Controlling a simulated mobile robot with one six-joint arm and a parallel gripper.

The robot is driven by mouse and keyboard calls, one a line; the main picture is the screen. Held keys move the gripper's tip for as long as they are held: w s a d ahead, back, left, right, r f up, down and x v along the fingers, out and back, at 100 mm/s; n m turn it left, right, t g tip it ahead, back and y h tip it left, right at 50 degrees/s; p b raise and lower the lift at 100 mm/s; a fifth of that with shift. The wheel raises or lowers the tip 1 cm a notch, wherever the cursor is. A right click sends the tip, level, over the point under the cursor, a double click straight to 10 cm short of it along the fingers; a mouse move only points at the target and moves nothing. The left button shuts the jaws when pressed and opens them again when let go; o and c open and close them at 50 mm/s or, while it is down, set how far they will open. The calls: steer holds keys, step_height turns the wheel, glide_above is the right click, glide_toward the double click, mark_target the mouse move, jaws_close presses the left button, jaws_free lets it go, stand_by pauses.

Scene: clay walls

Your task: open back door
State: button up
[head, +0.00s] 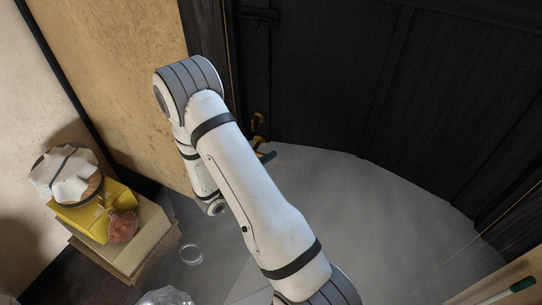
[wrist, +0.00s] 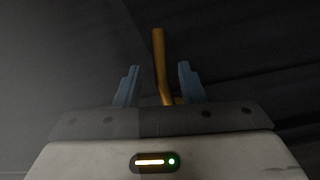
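The dark panelled back door (head: 340,70) fills the upper right of the head view. Whether it stands ajar I cannot tell. A brass handle (head: 258,122) shows near the door's left edge, just past my arm. In the wrist view the brass handle (wrist: 160,60) is a bar between my gripper's two blue fingers. My gripper (wrist: 158,84) is open, with a gap on each side of the bar. In the head view only a bit of my gripper (head: 266,156) shows beside the handle; my arm hides the rest.
A box (head: 130,250) at the left holds a yellow box (head: 85,218), a reddish item (head: 122,227) and a white cloth-like bundle (head: 65,175). A clear round dish (head: 191,254) lies on the floor. The grey floor (head: 370,220) before the door is bare.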

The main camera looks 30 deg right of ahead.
steer(key=shift+x, duration=1.1)
steer(key=shift+c, duration=0.2)
jaws_close()
steer(key=shift+a, duration=0.15)
